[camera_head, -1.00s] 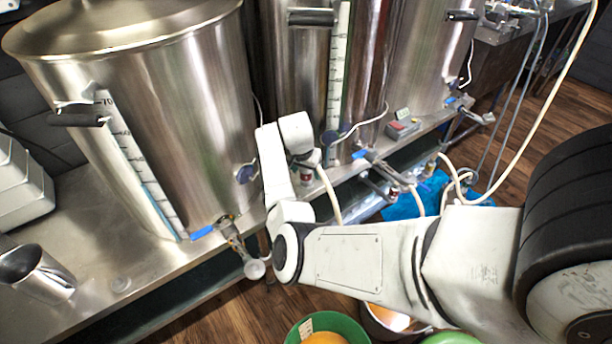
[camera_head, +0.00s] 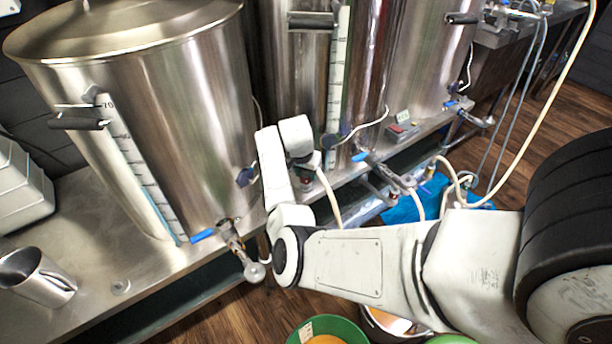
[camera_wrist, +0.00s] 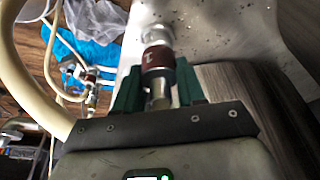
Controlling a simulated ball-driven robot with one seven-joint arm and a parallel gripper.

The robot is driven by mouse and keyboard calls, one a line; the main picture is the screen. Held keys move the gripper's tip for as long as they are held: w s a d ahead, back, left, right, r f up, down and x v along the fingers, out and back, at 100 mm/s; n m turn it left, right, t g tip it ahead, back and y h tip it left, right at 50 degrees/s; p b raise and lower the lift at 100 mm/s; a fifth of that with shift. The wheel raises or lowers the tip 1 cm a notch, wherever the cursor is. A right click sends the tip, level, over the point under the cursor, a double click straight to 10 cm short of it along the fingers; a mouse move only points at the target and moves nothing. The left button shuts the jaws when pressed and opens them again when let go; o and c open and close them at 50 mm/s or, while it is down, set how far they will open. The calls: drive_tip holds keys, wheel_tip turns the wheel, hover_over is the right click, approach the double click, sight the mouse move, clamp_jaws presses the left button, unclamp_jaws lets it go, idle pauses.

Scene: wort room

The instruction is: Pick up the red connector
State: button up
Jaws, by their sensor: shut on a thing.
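The red connector (camera_wrist: 158,57) is a short dark-red band with metal ends. It sits between the two green fingers of my gripper (camera_wrist: 158,80) in the wrist view, and the gripper is shut on it. Its upper metal end reaches toward a pale, speckled surface. In the head view my gripper (camera_head: 308,161) is at the bench edge between the kettles, and a small reddish part (camera_head: 306,182) shows just below it. The fingertips are too small to make out there.
A large steel kettle (camera_head: 150,110) stands left of my arm, with a blue-handled valve (camera_head: 228,240) jutting over the bench edge. More kettles stand behind. A cream hose (camera_head: 329,195) hangs beside my gripper. A green bucket (camera_head: 357,328) is on the floor below. A steel jug (camera_head: 38,275) stands at left.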

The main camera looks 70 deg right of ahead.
drive_tip(key=shift+r, duration=0.15)
drive_tip(key=shift+r, duration=0.6)
wheel_tip(320, 180, up, 2)
drive_tip(key=shift+s+r+p, duration=0.1)
drive_tip(key=shift+p, duration=0.4)
drive_tip(key=s+a+r+p, duration=0.2)
drive_tip(key=s+a+r, duration=0.3)
drive_tip(key=s+r, duration=0.4)
drive_tip(key=s, duration=0.3)
drive_tip(key=shift+s+a+r+p, duration=0.15)
drive_tip(key=shift+s+r+p, duration=0.05)
drive_tip(key=shift+s+p, duration=0.2)
wheel_tip(320, 180, up, 4)
drive_tip(key=p, duration=0.4)
drive_tip(key=shift+r+p, duration=0.25)
drive_tip(key=shift+p, duration=0.1)
